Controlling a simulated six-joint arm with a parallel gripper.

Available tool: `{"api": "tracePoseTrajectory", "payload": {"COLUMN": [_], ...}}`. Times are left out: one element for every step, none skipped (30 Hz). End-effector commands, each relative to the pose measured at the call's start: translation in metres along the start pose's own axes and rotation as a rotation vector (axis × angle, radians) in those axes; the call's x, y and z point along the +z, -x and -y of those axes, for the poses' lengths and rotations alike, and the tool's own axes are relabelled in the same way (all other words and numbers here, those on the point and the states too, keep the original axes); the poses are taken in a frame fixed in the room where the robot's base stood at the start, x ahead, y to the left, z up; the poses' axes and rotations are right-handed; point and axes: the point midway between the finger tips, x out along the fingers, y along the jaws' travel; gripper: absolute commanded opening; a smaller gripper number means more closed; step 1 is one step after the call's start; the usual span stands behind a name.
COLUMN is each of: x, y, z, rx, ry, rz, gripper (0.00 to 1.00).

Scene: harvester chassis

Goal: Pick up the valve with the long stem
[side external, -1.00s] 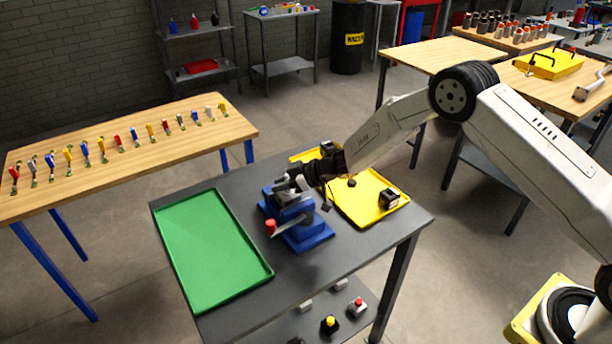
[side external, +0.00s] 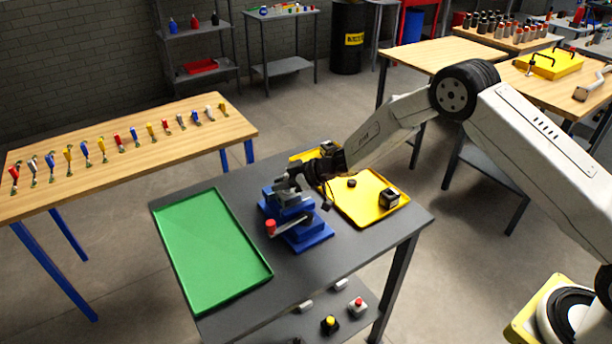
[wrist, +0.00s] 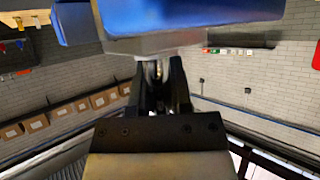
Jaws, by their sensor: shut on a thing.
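Several small valves with red, white, blue and yellow handles stand in a row on the wooden table (side external: 110,175) at the left. I cannot tell at this size which has the long stem. My gripper (side external: 284,182) is far from that row, just above a blue vise (side external: 305,233) on the dark workbench. In the wrist view my gripper (wrist: 160,75) is shut on a small brass-coloured part (wrist: 158,70), mostly hidden between the fingers. A large blue and grey body (wrist: 190,18), seemingly the vise, fills the top of that view, close to the fingertips.
A green tray (side external: 208,250) lies empty on the left of the dark workbench (side external: 325,265). A yellow tray (side external: 370,207) with black parts lies behind the vise at the right. A red-tipped handle (side external: 270,227) sticks out at the vise's front.

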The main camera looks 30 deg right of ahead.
Motion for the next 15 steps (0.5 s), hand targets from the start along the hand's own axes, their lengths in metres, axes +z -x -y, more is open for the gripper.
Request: {"api": "tracePoseTrajectory", "payload": {"x": [-0.004,-0.005,-0.008,-0.010,-0.012,-0.015,-0.018,-0.022,-0.026,-0.028,-0.029,-0.031,-0.033,-0.035,-0.037], "y": [0.001,0.002,0.003,0.004,0.006,0.007,0.009,0.011,0.013,0.015,0.018,0.022,0.026,0.029,0.034], "z": [-0.001,-0.001,-0.001,-0.001,-0.001,-0.001,-0.001,-0.001,-0.001,0.000,0.001,0.003,0.004,0.006,0.008], "rx": [0.001,0.001,0.001,0.001,0.001,0.001,0.002,0.002,0.003,0.002,0.002,0.002,0.002,0.002,0.002], "ry": [0.002,0.002,0.003,0.003,0.002,0.002,0.002,0.003,0.003,0.002,0.001,0.002,0.001,0.002,0.001], "rz": [-0.003,-0.003,-0.003,-0.003,-0.003,-0.004,-0.004,-0.005,-0.005,-0.004,-0.003,-0.003,-0.003,-0.004,-0.004], "gripper": [0.00,0.00,0.00,0.00,0.00,0.00,0.00,0.00,0.00,0.00,0.00,0.00,0.00,0.00,0.00]}}
